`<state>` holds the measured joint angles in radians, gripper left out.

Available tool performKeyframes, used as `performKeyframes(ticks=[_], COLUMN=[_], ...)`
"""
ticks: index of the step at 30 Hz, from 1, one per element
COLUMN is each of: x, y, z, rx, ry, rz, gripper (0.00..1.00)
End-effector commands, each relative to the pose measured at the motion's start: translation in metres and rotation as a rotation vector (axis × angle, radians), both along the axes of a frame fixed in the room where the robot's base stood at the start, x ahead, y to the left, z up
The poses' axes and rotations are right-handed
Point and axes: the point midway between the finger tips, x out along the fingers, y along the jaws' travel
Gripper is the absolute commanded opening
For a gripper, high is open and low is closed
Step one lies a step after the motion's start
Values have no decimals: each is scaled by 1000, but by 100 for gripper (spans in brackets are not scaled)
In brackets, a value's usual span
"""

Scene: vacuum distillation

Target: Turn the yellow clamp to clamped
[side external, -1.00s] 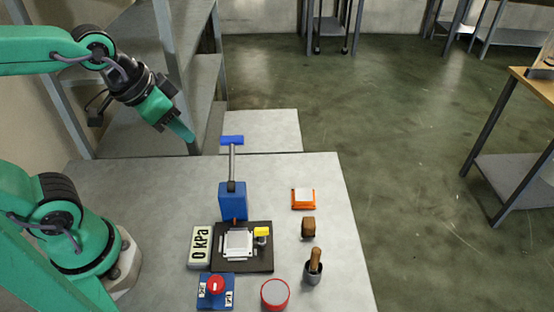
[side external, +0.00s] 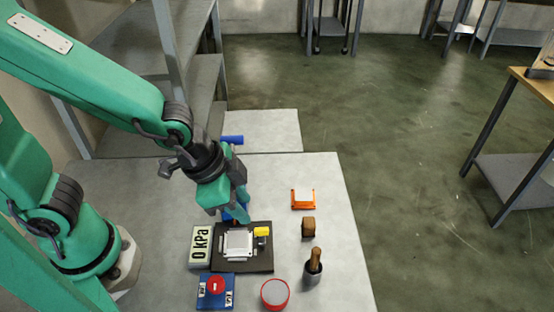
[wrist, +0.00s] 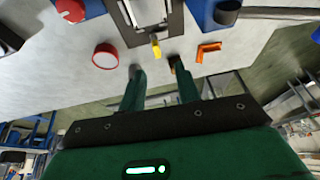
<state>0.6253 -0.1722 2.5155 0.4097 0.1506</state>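The yellow clamp (side external: 262,231) sits at the right side of a black base plate (side external: 262,264), beside a pale square piece (side external: 238,242). My gripper (side external: 238,210) is above and behind the plate, pointing down, in front of the blue press-like column. In the wrist view my gripper (wrist: 156,70) is open, with a wide empty gap between its two green fingers. The yellow clamp (wrist: 156,48) shows in that view just beyond the fingertips, lined up with the gap. I see no contact between the fingers and the clamp.
A 0 kPa display (side external: 200,246) stands left of the plate. A blue box with a red knob (side external: 215,286) and a red-rimmed round container (side external: 275,294) lie in front.

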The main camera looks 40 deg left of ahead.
Motion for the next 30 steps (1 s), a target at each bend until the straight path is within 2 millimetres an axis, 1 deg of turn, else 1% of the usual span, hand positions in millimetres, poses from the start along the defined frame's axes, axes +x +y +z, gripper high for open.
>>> performKeyframes(ticks=[5,11,30], x=[1,3,17], y=[0,-3,-16], z=[-3,-12,-59], rx=[1,1,-2], ry=[2,3,5], rz=[2,2,0], gripper=[33,33,33])
